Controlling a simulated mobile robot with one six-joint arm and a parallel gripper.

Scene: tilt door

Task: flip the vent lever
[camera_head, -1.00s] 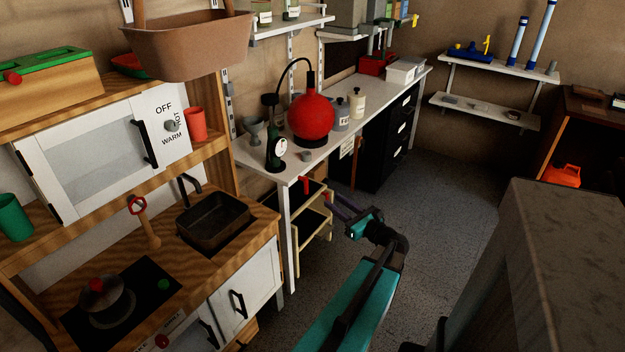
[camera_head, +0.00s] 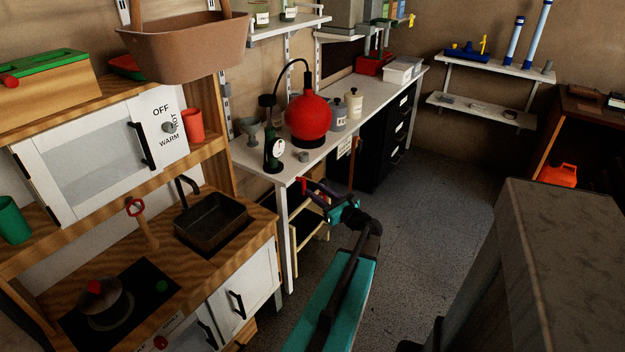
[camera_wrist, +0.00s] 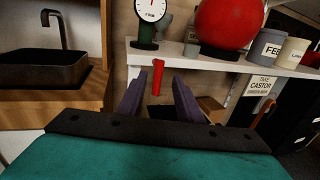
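A red upright bar (camera_wrist: 157,78), which looks like the vent lever, hangs just below the front edge of the white bench in the wrist view. In the head view a small red patch (camera_head: 304,184) shows at the same place, partly hidden by my fingers. My gripper (camera_wrist: 157,88) is open, with its two dark purple fingers on either side of the bar in the picture. I cannot tell whether the bar is between the fingers or still beyond the tips. In the head view my gripper (camera_head: 316,192) is by the bench's front corner.
The white bench (camera_head: 387,98) carries a red round flask (camera_head: 308,117), a gauge (camera_head: 275,150) and several cans. A wooden play kitchen with a sink (camera_head: 211,222) stands at left. A grey block (camera_head: 575,230) is at right. Open floor (camera_head: 430,220) lies between.

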